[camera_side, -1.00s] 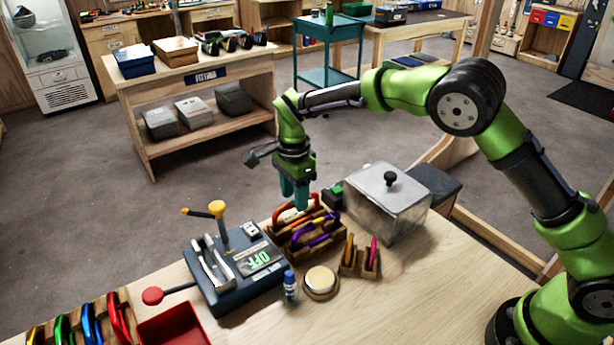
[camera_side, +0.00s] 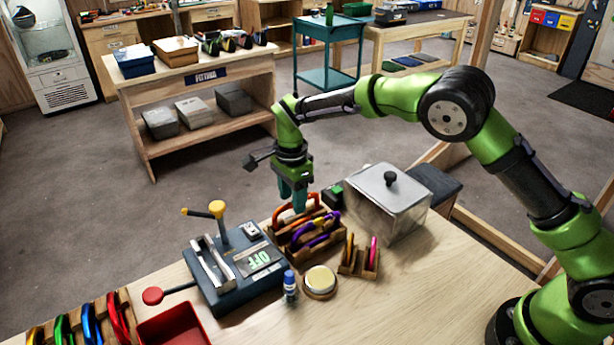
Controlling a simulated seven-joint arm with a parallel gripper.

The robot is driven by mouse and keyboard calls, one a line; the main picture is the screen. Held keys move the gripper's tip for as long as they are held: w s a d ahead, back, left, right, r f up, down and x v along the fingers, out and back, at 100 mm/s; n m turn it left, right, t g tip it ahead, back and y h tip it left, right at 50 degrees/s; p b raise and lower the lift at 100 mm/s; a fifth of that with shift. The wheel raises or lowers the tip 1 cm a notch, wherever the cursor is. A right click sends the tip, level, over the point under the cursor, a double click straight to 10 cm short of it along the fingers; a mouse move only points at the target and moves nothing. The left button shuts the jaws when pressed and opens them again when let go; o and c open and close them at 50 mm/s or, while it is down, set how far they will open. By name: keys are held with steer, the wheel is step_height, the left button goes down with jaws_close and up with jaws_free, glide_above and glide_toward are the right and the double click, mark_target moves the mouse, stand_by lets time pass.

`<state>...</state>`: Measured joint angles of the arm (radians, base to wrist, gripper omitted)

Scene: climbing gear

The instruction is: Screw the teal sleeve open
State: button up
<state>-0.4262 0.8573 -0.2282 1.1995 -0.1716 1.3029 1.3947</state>
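My gripper (camera_side: 293,205) points down, with teal fingers, at the wooden rack (camera_side: 318,247) of carabiners. Its fingertips are at the back of the rack, close to an orange carabiner (camera_side: 284,222); I cannot tell whether they touch it. The gap between the fingers is too small to read, so I cannot tell whether they are shut on something. A purple carabiner (camera_side: 307,243) with a yellow part sits in the front of the rack. I cannot make out a teal sleeve; it may be hidden behind the fingers.
A steel box with a lid (camera_side: 388,205) stands close on the right. A small rack (camera_side: 357,262), a round disc (camera_side: 320,280) and a blue-capped bottle (camera_side: 290,287) are in front. A grey device reading OFF (camera_side: 235,275) and a red tray (camera_side: 178,330) are left. The table's right front is clear.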

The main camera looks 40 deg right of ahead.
steer(key=shift+f, duration=0.75)
steer(key=shift+s, duration=0.7)
steer(key=shift+r, duration=0.15)
steer(key=shift+d+r, duration=0.15)
steer(key=shift+r, duration=1.1)
steer(key=shift+w, duration=0.7)
